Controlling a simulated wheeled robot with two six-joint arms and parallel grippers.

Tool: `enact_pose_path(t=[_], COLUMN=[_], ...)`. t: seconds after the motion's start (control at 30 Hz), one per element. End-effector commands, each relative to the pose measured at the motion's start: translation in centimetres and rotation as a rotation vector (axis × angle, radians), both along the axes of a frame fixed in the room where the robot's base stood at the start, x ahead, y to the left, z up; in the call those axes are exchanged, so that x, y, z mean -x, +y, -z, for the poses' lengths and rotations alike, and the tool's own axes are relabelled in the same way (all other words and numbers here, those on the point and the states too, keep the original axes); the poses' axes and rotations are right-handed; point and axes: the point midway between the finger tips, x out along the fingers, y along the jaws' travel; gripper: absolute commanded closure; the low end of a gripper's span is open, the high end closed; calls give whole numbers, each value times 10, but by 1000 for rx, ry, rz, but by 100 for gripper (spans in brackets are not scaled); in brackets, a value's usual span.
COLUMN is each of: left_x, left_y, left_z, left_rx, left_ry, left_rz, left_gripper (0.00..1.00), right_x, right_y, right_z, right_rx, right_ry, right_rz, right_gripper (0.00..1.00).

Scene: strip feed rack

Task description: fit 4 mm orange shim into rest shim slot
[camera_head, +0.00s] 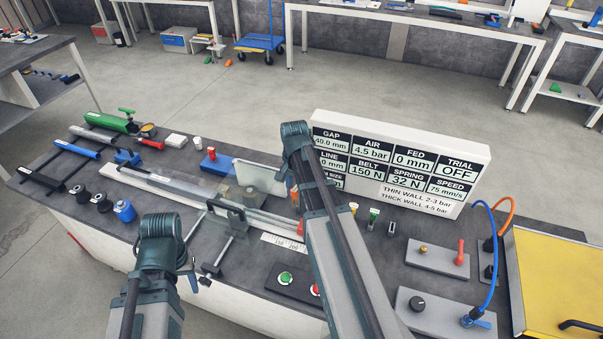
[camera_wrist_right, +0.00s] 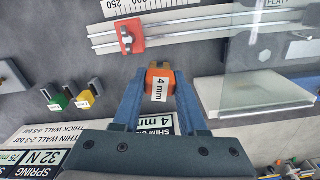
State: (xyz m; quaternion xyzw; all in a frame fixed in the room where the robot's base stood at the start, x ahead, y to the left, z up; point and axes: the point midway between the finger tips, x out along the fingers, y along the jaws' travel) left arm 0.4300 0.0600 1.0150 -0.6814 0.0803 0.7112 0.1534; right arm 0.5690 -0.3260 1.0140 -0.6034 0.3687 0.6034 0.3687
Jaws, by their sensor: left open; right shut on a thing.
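The orange shim (camera_wrist_right: 159,84), labelled "4 mm", is between the two blue fingers of my right gripper (camera_wrist_right: 160,78) in the right wrist view. The gripper is shut on it, and the shim is clear of the bench things below. In the head view my right forearm hides that gripper. A red block (camera_wrist_right: 128,37) with a metal fitting sits across the rails beyond the shim. I cannot make out which feature is the rest shim slot. My left gripper (camera_head: 190,268) is low at the left front of the bench, open, its fingers mostly hidden by its arm.
A yellow shim (camera_head: 353,208), a green shim (camera_head: 373,214) and a grey piece (camera_head: 391,228) stand right of my right forearm. A white display board (camera_head: 440,200) rises behind. A button box (camera_head: 290,283) is at the front.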

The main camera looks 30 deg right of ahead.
Motion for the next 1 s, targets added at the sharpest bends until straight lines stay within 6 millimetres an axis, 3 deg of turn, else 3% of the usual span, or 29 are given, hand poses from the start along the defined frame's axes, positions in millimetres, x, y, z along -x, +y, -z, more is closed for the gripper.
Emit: enact_pose_path(t=[0.03,0.1,0.27,0.7,1.0], left_x=[0,0,0,0,0], left_y=[0,0,0,0,0], left_z=[-7,-10,-12,-12,3], left_rx=[0,0,0,0,0], left_ry=[0,0,0,0,0], left_rz=[0,0,0,0,0], left_gripper=[50,50,50,50,50], right_x=[-13,-19,-26,-26,-26], right_y=[-13,-24,-38,-39,-39], right_z=[-7,-10,-12,-12,2], right_rx=[0,0,0,0,0], right_ry=[0,0,0,0,0], right_rz=[-54,-124,-217,-234,-234], right_gripper=[100,100,100,100,100])
